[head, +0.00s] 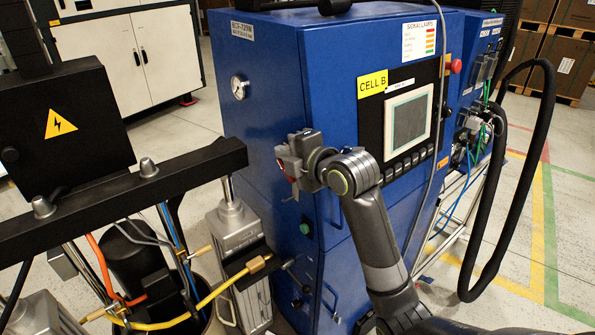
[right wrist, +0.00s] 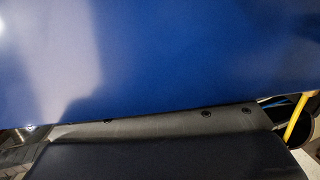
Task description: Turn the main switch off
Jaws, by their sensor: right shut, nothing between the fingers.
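The blue cabinet (head: 285,85) stands in the middle of the head view. My right gripper (head: 288,165) is shut and empty at the cabinet's narrow left face. Small red and pale bits show beside its fingers; they may belong to the main switch, but the gripper hides most of that spot. I cannot tell the switch's position or whether the fingers touch it. In the right wrist view a plain blue panel (right wrist: 190,60) fills the upper part, and no switch shows there. My left gripper is not in view.
A green button (head: 304,229) sits lower on the same face, and a gauge (head: 239,87) higher up. A screen (head: 409,122) and a red knob (head: 456,66) are on the front. The pump frame's black beam (head: 110,190) and yellow hose (head: 205,301) crowd the left.

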